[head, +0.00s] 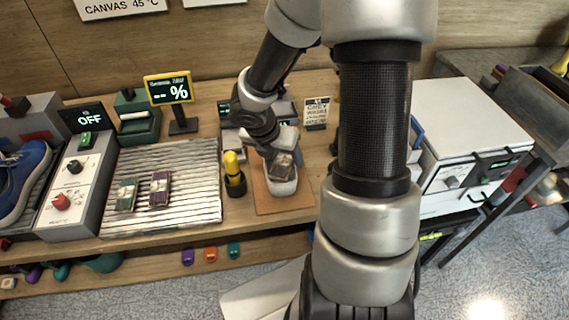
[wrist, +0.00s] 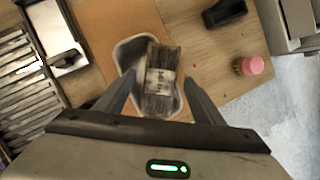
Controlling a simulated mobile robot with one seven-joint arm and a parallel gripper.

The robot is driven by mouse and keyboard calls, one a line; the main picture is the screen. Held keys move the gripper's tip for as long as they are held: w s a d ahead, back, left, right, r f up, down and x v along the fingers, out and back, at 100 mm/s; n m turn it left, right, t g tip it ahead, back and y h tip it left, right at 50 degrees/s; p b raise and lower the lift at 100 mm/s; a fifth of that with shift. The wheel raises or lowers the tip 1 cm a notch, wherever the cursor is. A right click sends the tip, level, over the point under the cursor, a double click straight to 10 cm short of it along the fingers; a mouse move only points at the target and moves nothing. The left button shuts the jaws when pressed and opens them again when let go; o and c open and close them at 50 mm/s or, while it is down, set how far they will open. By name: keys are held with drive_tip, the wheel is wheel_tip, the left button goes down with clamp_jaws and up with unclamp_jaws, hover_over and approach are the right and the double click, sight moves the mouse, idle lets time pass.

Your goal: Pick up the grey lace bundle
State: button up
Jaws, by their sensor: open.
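The grey lace bundle (wrist: 161,80) is a dark grey bundle with a pale printed band. It lies in a small light-grey tray (wrist: 125,50), tilted against the rim as far as I can tell. My gripper (wrist: 157,85) is open, with one finger on each side of the bundle in the wrist view. I cannot tell whether the fingers touch it. In the head view my gripper (head: 283,165) is over the tray (head: 284,188), and the bundle is mostly hidden by it.
The tray stands on a brown mat (head: 264,200). A yellow-handled tool in a dark holder (head: 234,180) is close on the left. A ribbed rack (head: 190,205) holds a green and a purple bundle. A white cabinet (head: 465,125) stands right. A pink-topped item (wrist: 250,65) shows in the wrist view.

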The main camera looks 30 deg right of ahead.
sight(282, 161)
drive_tip(key=c, duration=1.2)
wheel_tip(282, 161, up, 10)
drive_tip(key=p, duration=0.4)
